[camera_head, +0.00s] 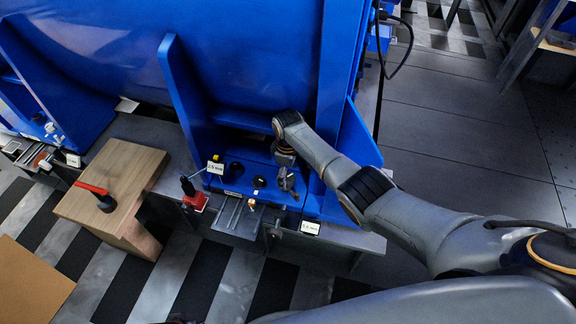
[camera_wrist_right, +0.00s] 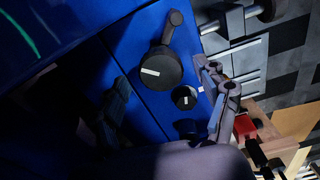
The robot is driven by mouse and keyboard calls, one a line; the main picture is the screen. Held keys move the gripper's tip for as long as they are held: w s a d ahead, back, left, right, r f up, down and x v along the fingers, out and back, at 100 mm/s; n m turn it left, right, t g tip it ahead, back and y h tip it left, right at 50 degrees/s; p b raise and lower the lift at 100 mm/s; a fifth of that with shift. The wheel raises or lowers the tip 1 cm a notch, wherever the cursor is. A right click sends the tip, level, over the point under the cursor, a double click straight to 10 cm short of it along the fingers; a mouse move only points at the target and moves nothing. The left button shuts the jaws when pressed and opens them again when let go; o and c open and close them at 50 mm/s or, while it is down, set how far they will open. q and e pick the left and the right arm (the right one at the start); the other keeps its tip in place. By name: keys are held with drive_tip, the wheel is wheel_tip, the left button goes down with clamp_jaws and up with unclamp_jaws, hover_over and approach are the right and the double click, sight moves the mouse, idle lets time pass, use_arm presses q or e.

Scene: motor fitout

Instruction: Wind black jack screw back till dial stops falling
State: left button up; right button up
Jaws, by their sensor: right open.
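My right gripper (camera_head: 288,183) is over the blue machine foot in the head view, right of two round black parts. The nearer black part (camera_head: 259,182) sits just left of it; the other black part (camera_head: 236,168) is farther left. In the wrist view a black round head with an arm and a white mark (camera_wrist_right: 161,68) lies between the spread fingers of the gripper (camera_wrist_right: 165,103). A smaller round black part (camera_wrist_right: 184,97) is beside it. I cannot tell which is the jack screw. No dial face can be read. My left gripper is not in view.
A wooden block (camera_head: 130,170) carries a red-handled black tool (camera_head: 106,201). Blue upright plates (camera_head: 190,100) rise close around the gripper. Open floor (camera_head: 450,120) lies right.

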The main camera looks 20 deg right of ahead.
sight(288, 177)
drive_tip(key=shift+r, duration=3.15)
